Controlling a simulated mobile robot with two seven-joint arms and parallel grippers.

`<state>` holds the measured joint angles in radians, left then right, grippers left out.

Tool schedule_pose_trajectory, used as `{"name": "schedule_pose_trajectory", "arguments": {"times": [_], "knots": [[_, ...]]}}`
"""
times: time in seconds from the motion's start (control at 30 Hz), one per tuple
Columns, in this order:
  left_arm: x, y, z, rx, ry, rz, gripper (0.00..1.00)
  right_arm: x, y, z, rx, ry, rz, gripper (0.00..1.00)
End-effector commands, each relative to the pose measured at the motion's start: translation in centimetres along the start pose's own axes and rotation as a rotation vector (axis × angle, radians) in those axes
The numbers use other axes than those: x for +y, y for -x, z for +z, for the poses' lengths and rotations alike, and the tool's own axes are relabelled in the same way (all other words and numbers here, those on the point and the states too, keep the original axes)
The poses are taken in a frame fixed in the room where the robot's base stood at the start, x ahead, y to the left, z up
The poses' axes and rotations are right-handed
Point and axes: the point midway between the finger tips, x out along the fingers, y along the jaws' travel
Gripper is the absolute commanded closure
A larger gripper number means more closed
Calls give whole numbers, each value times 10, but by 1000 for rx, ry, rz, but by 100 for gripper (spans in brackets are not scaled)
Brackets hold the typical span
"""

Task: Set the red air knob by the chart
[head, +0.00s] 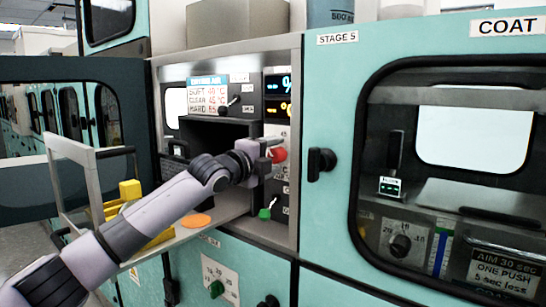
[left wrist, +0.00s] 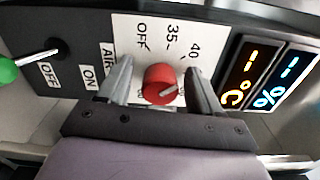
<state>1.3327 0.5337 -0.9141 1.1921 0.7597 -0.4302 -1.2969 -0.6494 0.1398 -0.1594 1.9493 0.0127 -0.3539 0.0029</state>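The red air knob (head: 279,155) is on the control strip right of the dark opening. In the left wrist view the red knob (left wrist: 160,83) has a pale pointer line, on a white dial marked OFF, 35 and 40; other marks are hidden. My left gripper (head: 266,152) is at the knob. In the left wrist view its fingers (left wrist: 160,80) stand open on either side of the knob, with gaps showing. The chart (head: 208,92) above the opening has lines for SOFT, CLEAN and HARD with temperatures; its figures are small. My right gripper is not in view.
A lit display (head: 278,96) with % and °C readouts is above the knob. A green-tipped switch (head: 264,213) with ON and OFF labels is below it. A black door latch (head: 320,160) sticks out to the right.

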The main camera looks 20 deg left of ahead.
Motion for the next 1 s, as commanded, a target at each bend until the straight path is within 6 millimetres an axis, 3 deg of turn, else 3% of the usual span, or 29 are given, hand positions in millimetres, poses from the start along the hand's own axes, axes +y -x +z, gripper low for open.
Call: {"name": "schedule_pose_trajectory", "arguments": {"times": [0.27, 0.7, 1.0], "knots": [[1, 7, -1, 4, 1, -2, 35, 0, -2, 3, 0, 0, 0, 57], [1, 56, 0, 1, -1, -2, 35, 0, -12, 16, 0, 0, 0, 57], [0, 72, 0, 0, 0, 0, 35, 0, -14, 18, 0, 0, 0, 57]]}}
